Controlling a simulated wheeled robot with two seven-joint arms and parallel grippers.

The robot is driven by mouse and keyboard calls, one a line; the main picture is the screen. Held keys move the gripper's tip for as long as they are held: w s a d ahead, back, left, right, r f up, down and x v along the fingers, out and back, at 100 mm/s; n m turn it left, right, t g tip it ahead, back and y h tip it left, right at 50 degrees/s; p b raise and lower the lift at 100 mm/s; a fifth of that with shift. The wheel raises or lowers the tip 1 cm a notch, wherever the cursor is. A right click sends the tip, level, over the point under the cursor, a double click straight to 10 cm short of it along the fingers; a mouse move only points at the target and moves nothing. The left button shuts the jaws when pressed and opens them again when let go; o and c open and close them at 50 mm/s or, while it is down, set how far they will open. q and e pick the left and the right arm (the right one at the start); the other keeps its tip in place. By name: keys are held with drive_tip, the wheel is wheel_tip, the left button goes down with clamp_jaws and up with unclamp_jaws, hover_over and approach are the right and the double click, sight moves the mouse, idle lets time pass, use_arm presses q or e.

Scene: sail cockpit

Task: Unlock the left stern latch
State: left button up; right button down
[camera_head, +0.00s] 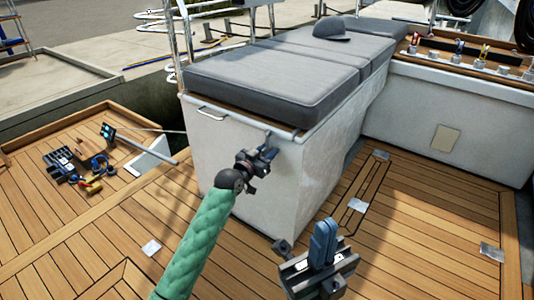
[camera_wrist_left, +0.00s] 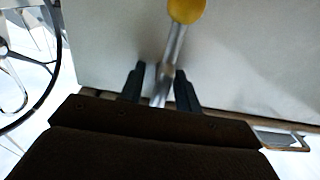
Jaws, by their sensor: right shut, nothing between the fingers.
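A latch handle (camera_wrist_left: 173,52), a metal rod ending in a yellow knob (camera_wrist_left: 187,10), shows in the left wrist view against a pale wall. My left gripper (camera_wrist_left: 159,82) has its two dark fingers on either side of the rod. A gap shows between the left finger and the rod; contact at the right finger is unclear. In the head view my left gripper (camera_head: 266,155) is at the near end of the cushioned box, and the latch there is hidden or too small to tell. My right gripper (camera_head: 322,242) is shut and empty above the deck.
The white box (camera_head: 290,190) carries a grey cushion (camera_head: 265,80) and a rail along its edge. A cap (camera_head: 331,28) lies on the cushion. Tools (camera_head: 80,167) lie on the left deck. The wooden deck (camera_head: 420,230) at the right is open.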

use_arm(q)
clamp_jaws()
